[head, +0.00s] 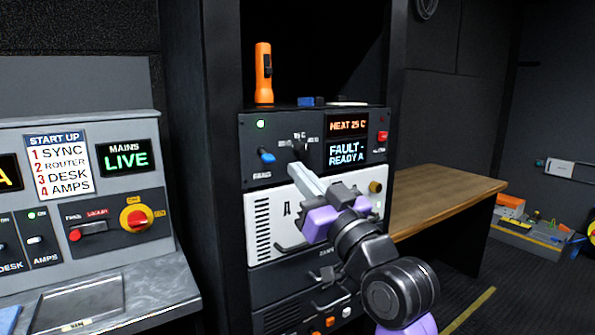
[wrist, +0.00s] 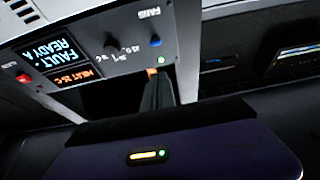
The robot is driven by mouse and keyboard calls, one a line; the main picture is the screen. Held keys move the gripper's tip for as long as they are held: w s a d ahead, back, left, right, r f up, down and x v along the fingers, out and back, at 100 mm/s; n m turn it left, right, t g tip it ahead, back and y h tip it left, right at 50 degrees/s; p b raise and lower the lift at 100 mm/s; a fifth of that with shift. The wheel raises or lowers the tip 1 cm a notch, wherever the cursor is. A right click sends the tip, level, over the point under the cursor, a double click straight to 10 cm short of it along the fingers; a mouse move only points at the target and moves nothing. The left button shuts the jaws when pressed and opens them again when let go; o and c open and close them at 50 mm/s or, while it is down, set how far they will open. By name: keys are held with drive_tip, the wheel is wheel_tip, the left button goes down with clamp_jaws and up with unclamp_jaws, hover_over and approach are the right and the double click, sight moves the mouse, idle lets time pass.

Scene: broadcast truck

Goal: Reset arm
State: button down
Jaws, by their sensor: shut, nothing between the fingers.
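My arm reaches from the lower right toward the equipment rack in the middle of the head view. My gripper (head: 300,172) is shut and empty, with its fingertips in front of the rack's upper control panel (head: 285,125), close to the dark knob (head: 298,150). I cannot tell if they touch it. In the wrist view my gripper (wrist: 157,85) shows as dark fingers close together below the panel.
An orange flashlight (head: 263,75) stands on the rack shelf above the panel. A white vented unit (head: 264,228) marked A sits below it. A start-up console (head: 85,190) stands at left. A wooden table (head: 440,195) is at right, with a bin of tools (head: 530,235) beyond it.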

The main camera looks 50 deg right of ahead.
idle(0.5)
drive_tip(key=s+a+f+p, duration=0.1)
drive_tip(key=s+a+f, duration=0.3)
drive_tip(key=f, duration=0.3)
drive_tip(key=s+a+f+g, duration=0.1)
drive_tip(key=s+a+f, duration=0.3)
drive_tip(key=s+f, duration=0.15)
drive_tip(key=s+a+f+p, duration=0.1)
drive_tip(key=s+a+f, duration=0.25)
drive_tip(key=f, duration=0.35)
drive_tip(key=s+a+f+n+g+y, duration=0.1)
drive_tip(key=s+a+f+g+y, duration=0.1)
drive_tip(key=s, duration=0.4)
drive_tip(key=s+a+f+n+g+y+p, duration=0.1)
drive_tip(key=s+a+f+g+y, duration=0.1)
drive_tip(key=s+a+f, duration=0.3)
drive_tip(key=s+a+f+n+g+y+p, duration=0.1)
drive_tip(key=s+a+f+y, duration=0.1)
drive_tip(key=s+f, duration=0.3)
drive_tip(key=s+a, duration=0.1)
drive_tip(key=s, duration=0.2)
drive_tip(key=shift+a+f+g, duration=0.3)
drive_tip(key=shift+a+g, duration=0.05)
drive_tip(key=shift+g, duration=0.05)
